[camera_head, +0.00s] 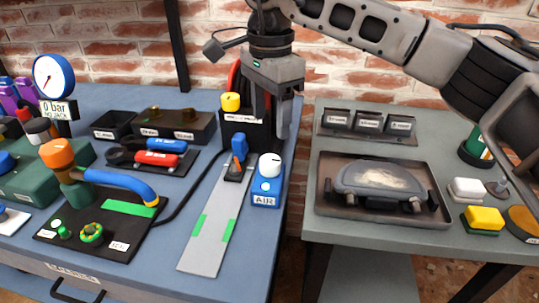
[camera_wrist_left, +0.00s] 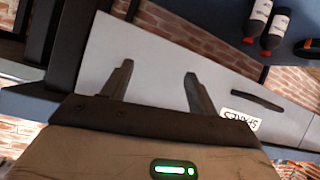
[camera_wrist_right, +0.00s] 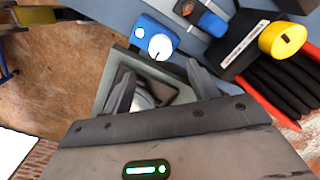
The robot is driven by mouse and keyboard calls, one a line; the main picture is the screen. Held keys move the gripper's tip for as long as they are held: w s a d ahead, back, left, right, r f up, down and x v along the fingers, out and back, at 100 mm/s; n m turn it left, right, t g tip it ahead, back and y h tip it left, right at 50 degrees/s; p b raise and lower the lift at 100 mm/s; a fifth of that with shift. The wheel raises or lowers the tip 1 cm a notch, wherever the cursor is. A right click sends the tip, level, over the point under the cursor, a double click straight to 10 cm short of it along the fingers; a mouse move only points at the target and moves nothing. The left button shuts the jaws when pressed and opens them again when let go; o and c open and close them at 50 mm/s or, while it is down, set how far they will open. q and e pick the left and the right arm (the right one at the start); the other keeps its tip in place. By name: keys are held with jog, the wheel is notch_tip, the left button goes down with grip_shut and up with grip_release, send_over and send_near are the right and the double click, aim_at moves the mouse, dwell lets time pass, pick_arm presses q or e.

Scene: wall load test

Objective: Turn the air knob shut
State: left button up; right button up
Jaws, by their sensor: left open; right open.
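The air knob (camera_head: 269,165) is a white round knob with a dark pointer mark, on a blue box labelled AIR (camera_head: 265,199) near the right edge of the blue bench. The knob also shows in the right wrist view (camera_wrist_right: 160,46), just beyond the fingertips. My right gripper (camera_head: 271,130) is open and empty, pointing down, above and behind the knob and apart from it. In the right wrist view its fingers (camera_wrist_right: 158,78) are spread. My left gripper (camera_wrist_left: 157,73) is open and empty in the left wrist view, before a grey drawer front labelled SPARES; the head view does not show it.
A blue lever (camera_head: 239,148) on a grey strip stands left of the knob. A yellow knob (camera_head: 230,102) and black box are close behind. A gap separates the bench from the grey table with a tray (camera_head: 330,207) at right. A gauge (camera_head: 53,77) reads 0 bar.

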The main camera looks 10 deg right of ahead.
aim_at(270, 160)
notch_tip(270, 160, down, 9)
jog(key=shift+f, duration=0.2)
jog(key=c, duration=1)
